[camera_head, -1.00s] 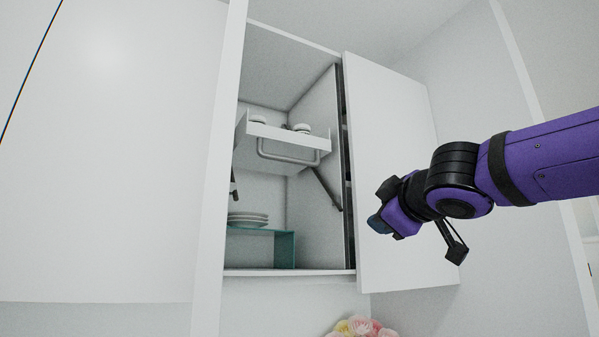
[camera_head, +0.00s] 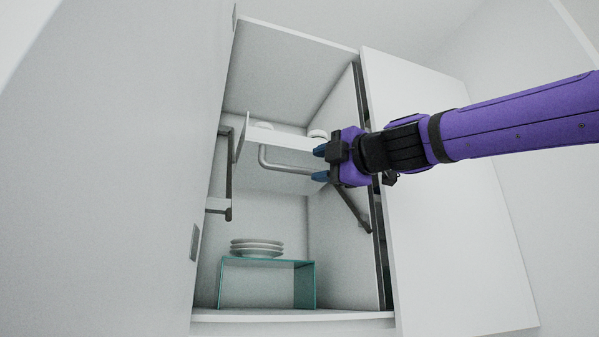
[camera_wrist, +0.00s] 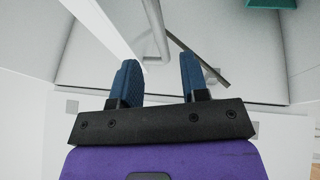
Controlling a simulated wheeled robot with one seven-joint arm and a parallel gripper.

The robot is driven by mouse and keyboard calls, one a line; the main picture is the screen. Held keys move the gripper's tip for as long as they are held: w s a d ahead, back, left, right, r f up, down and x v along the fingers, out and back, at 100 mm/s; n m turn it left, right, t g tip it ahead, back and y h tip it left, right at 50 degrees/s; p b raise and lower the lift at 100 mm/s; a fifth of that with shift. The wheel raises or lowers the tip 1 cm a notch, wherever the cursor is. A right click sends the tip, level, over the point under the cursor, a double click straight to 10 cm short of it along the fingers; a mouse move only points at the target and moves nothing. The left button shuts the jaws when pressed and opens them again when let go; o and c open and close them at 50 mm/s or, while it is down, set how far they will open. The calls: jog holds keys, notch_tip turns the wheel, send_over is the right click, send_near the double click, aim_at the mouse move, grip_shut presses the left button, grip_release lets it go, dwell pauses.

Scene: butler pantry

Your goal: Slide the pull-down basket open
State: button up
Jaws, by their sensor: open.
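The pull-down basket (camera_head: 280,136) is a white tray held up inside the open cabinet. A grey bar handle (camera_head: 279,167) hangs along its front, and dark swing arms (camera_head: 345,208) show at its sides. My gripper (camera_head: 318,164) is open in front of the right end of the handle. Its two blue fingertips point left toward the bar and hide the handle's right corner. In the wrist view my gripper (camera_wrist: 158,82) has its fingers apart. The grey handle bar (camera_wrist: 157,35) runs down toward the gap between them. I cannot tell whether they touch it.
A white cabinet door (camera_head: 440,200) stands open on the right behind my arm. Stacked plates (camera_head: 257,247) sit on a teal glass riser (camera_head: 268,262) on the cabinet floor. White dishes (camera_head: 317,133) stand in the basket. A large white panel (camera_head: 110,170) fills the left side.

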aim_at(300, 170)
jog(key=x, duration=0.7)
jog(key=shift+w+a, duration=0.2)
jog(key=shift+c, duration=0.4)
grip_shut()
